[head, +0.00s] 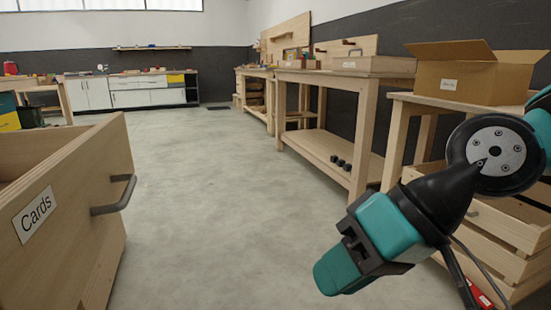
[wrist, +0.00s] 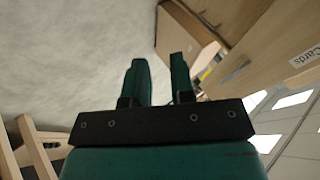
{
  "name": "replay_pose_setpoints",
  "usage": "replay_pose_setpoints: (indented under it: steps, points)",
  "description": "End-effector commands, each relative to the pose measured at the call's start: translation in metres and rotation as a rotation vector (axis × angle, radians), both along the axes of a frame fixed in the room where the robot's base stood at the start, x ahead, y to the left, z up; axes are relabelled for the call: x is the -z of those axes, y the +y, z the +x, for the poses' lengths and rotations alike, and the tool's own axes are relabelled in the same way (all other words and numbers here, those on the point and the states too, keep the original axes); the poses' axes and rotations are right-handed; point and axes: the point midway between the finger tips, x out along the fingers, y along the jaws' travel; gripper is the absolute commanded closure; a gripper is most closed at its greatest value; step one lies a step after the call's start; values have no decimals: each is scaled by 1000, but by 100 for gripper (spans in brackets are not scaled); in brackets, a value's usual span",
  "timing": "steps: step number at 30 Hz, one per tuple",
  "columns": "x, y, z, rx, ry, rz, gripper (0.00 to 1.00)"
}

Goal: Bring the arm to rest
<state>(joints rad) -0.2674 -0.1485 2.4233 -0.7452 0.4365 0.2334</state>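My gripper (head: 336,272) hangs in the air over the floor at the lower right of the head view, with nothing around its fingers. In the wrist view its two green fingers (wrist: 158,66) stand apart with a clear gap and nothing between them. My arm is bent at the right edge of the head view, the wrist tilted down to the left.
A wooden drawer unit labelled "Cards" (head: 82,215) with a grey handle stands at left. At right are a wooden workbench (head: 338,77) and a table with an open cardboard box (head: 470,78). White cabinets (head: 135,95) stand far back. The middle floor (head: 205,190) is clear.

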Motion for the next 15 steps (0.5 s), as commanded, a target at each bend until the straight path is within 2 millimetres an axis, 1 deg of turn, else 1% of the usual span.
replay_pose_setpoints:
  steps: [1, 2, 3, 5, 6, 11, 12, 14, 15]
  points:
    - [-21, -22, -14, -25, -12, -99, 77]
    - [-22, -35, -22, -43, -14, -161, 77]
    - [-24, -53, -33, -67, -10, -239, 77]
    - [-30, -81, -51, -103, 7, -350, 77]
    - [-40, -84, -51, -108, 10, -363, 77]
    - [-90, -81, -49, -107, 12, -357, 77]
    - [-104, -81, -49, -106, 12, -356, 77]
    - [-125, -81, -49, -107, 12, -355, 77]
    - [-140, -81, -49, -106, 11, -355, 77]
